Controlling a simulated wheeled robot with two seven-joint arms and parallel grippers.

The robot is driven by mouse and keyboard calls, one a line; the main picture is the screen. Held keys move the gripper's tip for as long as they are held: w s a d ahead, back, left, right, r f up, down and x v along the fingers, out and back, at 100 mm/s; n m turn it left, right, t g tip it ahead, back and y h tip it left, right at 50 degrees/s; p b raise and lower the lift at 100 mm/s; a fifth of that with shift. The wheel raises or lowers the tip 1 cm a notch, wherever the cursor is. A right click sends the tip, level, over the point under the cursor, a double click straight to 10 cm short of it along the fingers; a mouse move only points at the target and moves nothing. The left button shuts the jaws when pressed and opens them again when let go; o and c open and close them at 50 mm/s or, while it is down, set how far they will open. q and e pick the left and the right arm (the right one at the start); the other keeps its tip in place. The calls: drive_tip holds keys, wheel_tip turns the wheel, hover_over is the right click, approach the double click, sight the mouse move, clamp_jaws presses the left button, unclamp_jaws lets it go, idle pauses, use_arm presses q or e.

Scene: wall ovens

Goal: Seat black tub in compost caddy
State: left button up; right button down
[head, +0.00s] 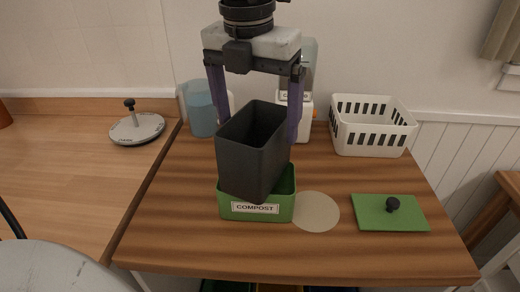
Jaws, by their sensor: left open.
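The black tub (247,150) is upright but tilted, with its open top showing. Its lower end overlaps the green compost caddy (233,207), which stands on the wooden table with a "COMPOST" label on its front. The tub's bottom corner hides part of the caddy's front rim, and I cannot tell how far it sits inside. My left gripper (258,128) reaches down from above and is open, with one purple finger on each side of the tub. I cannot tell whether the fingers touch it. My right gripper is out of view.
A green lid with a black knob (376,213) and a round beige disc (317,211) lie right of the caddy. A white basket (369,139), blue jug (201,112) and white appliance (306,116) stand behind. A round knobbed lid (137,128) lies on the left counter.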

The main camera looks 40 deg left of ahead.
use_arm(q)
wheel_tip(320, 180, down, 5)
drive_tip(key=shift+f+p, duration=0.1)
drive_tip(key=shift+p, duration=0.4)
drive_tip(key=shift+w+f, duration=0.2)
drive_tip(key=shift+f, duration=0.25)
drive_tip(key=shift+r, duration=0.1)
drive_tip(key=c, duration=1.4)
